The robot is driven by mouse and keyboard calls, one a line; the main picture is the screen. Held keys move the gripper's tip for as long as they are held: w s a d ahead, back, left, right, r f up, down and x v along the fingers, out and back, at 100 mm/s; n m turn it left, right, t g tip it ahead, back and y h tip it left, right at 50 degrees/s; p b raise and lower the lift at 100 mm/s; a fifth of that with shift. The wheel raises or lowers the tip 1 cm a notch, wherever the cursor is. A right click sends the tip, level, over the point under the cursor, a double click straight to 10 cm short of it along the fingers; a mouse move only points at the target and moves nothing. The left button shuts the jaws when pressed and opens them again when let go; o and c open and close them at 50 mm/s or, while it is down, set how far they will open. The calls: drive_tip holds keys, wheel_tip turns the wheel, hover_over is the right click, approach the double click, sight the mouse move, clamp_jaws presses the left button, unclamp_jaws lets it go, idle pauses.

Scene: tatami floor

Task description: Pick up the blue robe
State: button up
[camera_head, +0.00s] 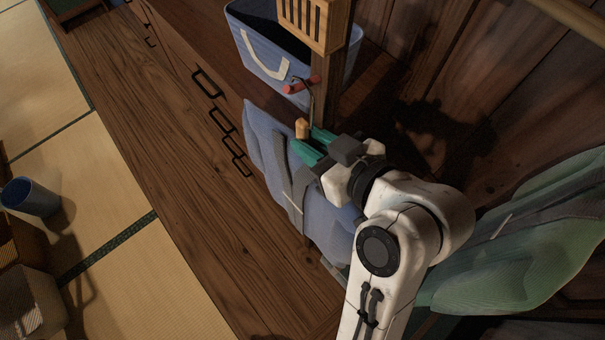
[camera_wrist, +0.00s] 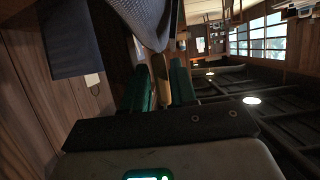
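The blue robe (camera_head: 262,150) hangs in the middle of the head view, with a grey band down its front. A light wooden piece (camera_head: 302,128), apparently part of its hanger, shows at its top below a thin metal hook. My gripper (camera_head: 311,142) is at the top of the robe, with teal fingers on either side of this wood. In the wrist view, the wooden piece (camera_wrist: 160,78) lies between the fingers and nearly fills the gap; I cannot tell whether they press on it. Grey-blue cloth (camera_wrist: 148,20) shows just beyond them. My gripper and arm hide part of the robe.
A blue fabric basket (camera_head: 265,50) with a pale handle stands behind the robe on a wooden cabinet with black handles. A wooden post with a slatted box (camera_head: 312,22) rises beside it. A green garment (camera_head: 530,235) hangs at the right.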

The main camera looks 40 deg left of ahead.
clamp_jaws()
drive_tip(key=shift+r, duration=0.1)
idle(1.1)
